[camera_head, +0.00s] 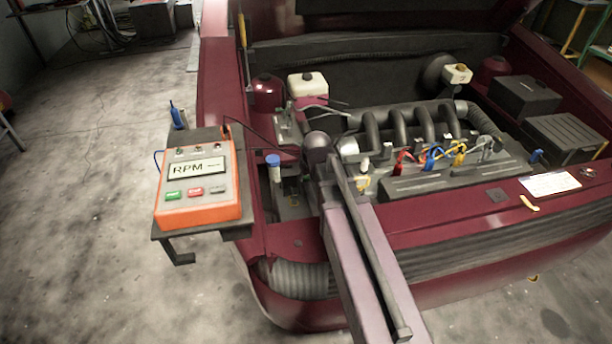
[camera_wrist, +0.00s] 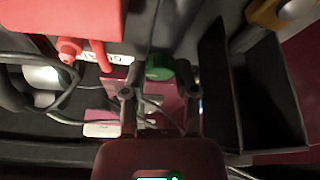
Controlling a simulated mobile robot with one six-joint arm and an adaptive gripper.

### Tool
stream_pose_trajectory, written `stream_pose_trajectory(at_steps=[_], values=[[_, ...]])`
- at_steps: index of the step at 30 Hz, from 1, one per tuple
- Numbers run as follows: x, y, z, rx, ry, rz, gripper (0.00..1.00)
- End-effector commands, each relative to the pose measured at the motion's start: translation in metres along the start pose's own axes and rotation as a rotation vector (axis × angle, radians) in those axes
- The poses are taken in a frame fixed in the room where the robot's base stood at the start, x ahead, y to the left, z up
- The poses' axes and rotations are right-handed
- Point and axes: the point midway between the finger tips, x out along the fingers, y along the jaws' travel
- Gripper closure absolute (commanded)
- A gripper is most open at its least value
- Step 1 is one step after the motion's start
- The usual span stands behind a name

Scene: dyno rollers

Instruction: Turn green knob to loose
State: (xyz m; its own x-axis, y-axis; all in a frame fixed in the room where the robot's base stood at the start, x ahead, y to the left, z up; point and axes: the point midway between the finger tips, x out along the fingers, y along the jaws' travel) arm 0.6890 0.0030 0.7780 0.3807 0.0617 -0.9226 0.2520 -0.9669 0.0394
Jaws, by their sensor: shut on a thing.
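The green knob (camera_wrist: 159,68) shows in the upper middle of the wrist view, between the tips of my gripper's two fingers. My gripper (camera_wrist: 160,76) is shut on the knob, one finger on its left and one on its right. In the head view my arm reaches over the front of the car into the engine bay (camera_head: 345,65). There the arm hides the gripper, and I cannot make out the green knob. The knob's turn marking cannot be read.
An orange RPM box (camera_head: 197,185) sits on a side shelf at the left. Colored cables (camera_head: 432,156) and the engine's curved pipes (camera_head: 400,122) lie right of my arm. In the wrist view, a red part (camera_wrist: 65,18) is upper left and a dark open box (camera_wrist: 270,100) is right.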

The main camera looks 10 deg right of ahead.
Motion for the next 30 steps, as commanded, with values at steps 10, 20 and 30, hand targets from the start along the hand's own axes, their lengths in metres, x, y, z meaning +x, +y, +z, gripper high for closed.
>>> stream_pose_trajectory(at_steps=[10,20,30], values=[[0.0,-0.0008,0.0011,-0.001,-0.003,-0.002,0.27],[0.0001,-0.0019,-0.0004,-0.001,0.001,-0.006,0.27],[0.0002,-0.0016,-0.0014,-0.038,0.004,-0.022,0.27]])
